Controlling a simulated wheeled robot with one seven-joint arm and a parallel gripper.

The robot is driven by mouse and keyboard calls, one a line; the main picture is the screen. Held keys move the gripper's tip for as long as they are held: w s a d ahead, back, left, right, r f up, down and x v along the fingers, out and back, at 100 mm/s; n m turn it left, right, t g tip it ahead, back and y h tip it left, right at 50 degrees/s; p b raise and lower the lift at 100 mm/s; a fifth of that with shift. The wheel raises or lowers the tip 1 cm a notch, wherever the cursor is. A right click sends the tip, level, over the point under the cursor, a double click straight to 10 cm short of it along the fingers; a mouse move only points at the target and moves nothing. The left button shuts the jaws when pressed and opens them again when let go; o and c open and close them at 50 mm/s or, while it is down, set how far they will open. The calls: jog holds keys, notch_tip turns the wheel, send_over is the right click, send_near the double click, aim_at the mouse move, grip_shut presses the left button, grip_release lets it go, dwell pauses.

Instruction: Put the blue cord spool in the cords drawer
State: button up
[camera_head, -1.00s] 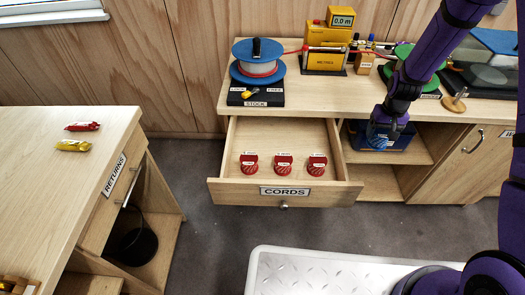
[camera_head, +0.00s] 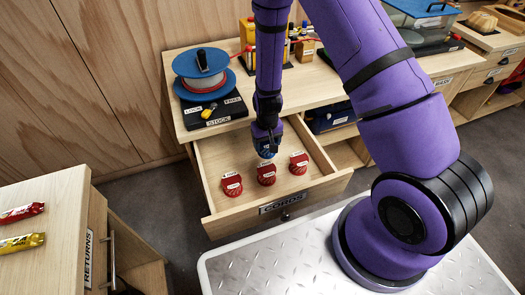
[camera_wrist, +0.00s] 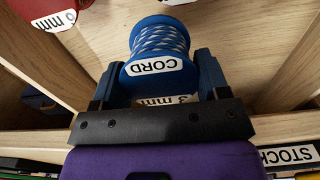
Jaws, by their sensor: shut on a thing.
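The blue cord spool (camera_wrist: 158,50) is between the fingers of my gripper (camera_wrist: 160,80) in the wrist view, its white CORD label facing the camera. In the head view my gripper (camera_head: 266,148) is over the open cords drawer (camera_head: 213,222), and a bit of the blue spool (camera_head: 267,154) shows below it. Several red-topped items lie in the drawer, among them a left one (camera_head: 232,184), a middle one (camera_head: 266,174) and a right one (camera_head: 299,163). The spool is close to the middle one; I cannot tell whether it touches the drawer floor.
Red and yellow packets (camera_head: 22,242) lie on the returns counter (camera_head: 58,205) at left. The drawer's back left part is clear.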

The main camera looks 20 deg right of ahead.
aim_at(267, 152)
jog(key=shift+d+f, duration=0.1)
jog(key=shift+f, duration=2.75)
jog(key=o, duration=1)
jog(key=shift+f, duration=0.1)
jog(key=shift+c, duration=0.2)
